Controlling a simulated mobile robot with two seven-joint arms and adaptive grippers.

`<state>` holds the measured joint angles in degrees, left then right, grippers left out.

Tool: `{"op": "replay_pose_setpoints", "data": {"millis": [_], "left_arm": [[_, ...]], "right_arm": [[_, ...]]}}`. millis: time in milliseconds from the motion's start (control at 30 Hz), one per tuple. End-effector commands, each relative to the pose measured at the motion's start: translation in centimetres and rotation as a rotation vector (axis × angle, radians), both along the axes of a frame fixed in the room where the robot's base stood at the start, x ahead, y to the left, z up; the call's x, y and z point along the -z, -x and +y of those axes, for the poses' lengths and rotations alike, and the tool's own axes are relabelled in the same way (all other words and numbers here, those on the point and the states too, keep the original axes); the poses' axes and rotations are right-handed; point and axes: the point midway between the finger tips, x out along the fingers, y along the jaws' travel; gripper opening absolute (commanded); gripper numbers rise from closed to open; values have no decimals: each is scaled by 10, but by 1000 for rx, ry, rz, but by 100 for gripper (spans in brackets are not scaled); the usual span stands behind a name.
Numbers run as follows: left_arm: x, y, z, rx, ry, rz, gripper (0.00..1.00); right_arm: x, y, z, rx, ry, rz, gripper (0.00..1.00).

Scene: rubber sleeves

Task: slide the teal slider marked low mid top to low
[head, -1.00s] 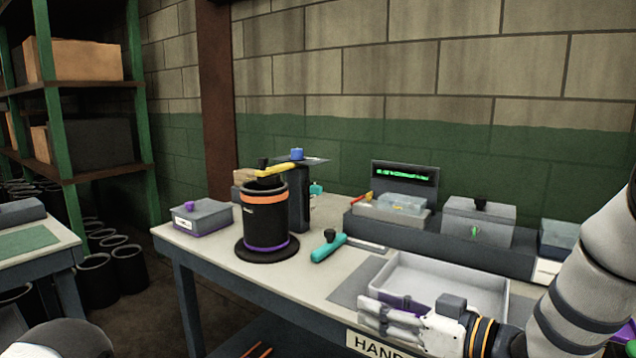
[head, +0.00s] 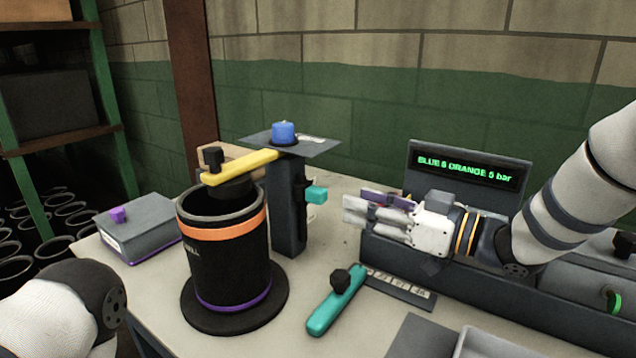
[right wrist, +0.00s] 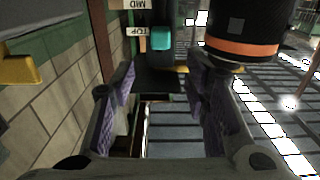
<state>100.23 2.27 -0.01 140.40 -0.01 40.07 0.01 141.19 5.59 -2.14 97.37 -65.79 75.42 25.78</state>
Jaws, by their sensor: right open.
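The teal slider (head: 316,194) is a small block sticking out from the right side of a dark upright column (head: 288,215). In the right wrist view the teal slider (right wrist: 161,38) sits beside a label reading TOP, with a MID label further up the picture. My right gripper (head: 365,209) is open and empty, to the right of the slider and apart from it, fingers pointing left at it. In the right wrist view its two purple-padded fingers (right wrist: 160,95) stand wide, with the slider beyond them. A LOW label is not readable. My left gripper is out of view.
A black cylinder (head: 225,255) with orange and purple bands stands left of the column under a yellow arm (head: 240,168). A teal handle with black knob (head: 336,305) lies in front. A display (head: 468,172) stands behind my right gripper. A grey box (head: 145,228) is at left.

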Motion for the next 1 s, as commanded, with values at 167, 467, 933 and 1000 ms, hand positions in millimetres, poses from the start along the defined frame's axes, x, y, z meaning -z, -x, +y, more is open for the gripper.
{"op": "replay_pose_setpoints", "data": {"millis": [167, 467, 933, 1000], "left_arm": [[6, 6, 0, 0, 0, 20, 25], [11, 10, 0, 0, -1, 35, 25], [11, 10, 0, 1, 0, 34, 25], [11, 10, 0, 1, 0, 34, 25]], "right_arm": [[5, -26, 40, -3, 2, 2, 42], [3, -53, 79, -1, 1, 2, 42], [1, -54, 81, 0, 0, 1, 0], [1, -54, 81, 0, 0, 1, 0]]}}
